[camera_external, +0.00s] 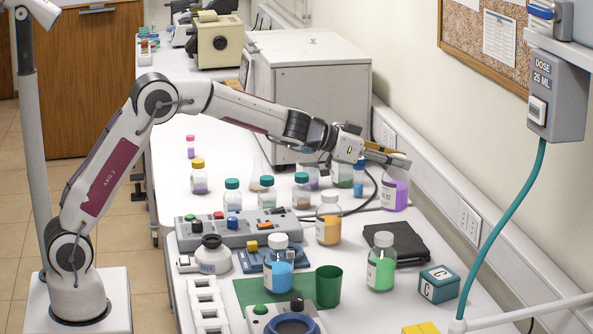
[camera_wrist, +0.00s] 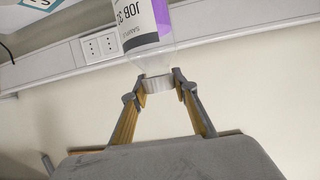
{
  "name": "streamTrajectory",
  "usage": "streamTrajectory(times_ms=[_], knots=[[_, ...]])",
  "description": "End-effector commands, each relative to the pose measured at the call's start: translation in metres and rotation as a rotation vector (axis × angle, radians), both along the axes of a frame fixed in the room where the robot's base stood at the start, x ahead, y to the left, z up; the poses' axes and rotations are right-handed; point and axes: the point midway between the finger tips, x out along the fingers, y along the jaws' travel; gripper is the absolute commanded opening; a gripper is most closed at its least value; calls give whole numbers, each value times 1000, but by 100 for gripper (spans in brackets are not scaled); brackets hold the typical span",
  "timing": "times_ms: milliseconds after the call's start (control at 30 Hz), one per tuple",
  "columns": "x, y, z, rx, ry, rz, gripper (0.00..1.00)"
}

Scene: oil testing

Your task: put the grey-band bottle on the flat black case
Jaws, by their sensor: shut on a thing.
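My gripper (camera_external: 388,157) reaches over the back right of the table. In the wrist view its fingers (camera_wrist: 160,83) are shut on the pale grey neck or cap of a clear bottle (camera_wrist: 145,28) with purple contents and a white label. This bottle, the one I take as the grey-band bottle (camera_external: 395,189), hangs below my gripper near the wall in the external view. I cannot tell whether its base touches the table. The flat black case (camera_external: 404,241) lies nearer the front, by the wall, with nothing seen on top of it.
A bottle with green contents (camera_external: 381,268) stands in front of the case's left part. A bottle with orange contents (camera_external: 328,220) stands left of the case. A teal lettered cube (camera_external: 438,284) is at the front right. A teal hose (camera_external: 502,225) hangs at the right.

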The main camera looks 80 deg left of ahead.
Motion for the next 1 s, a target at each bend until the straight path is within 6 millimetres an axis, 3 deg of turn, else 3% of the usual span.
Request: streamTrajectory(times_ms=[567, 1000], knots=[[0, 0, -1, 0, -3, 0, 0], [0, 0, -23, -1, -1, -1, 0]])
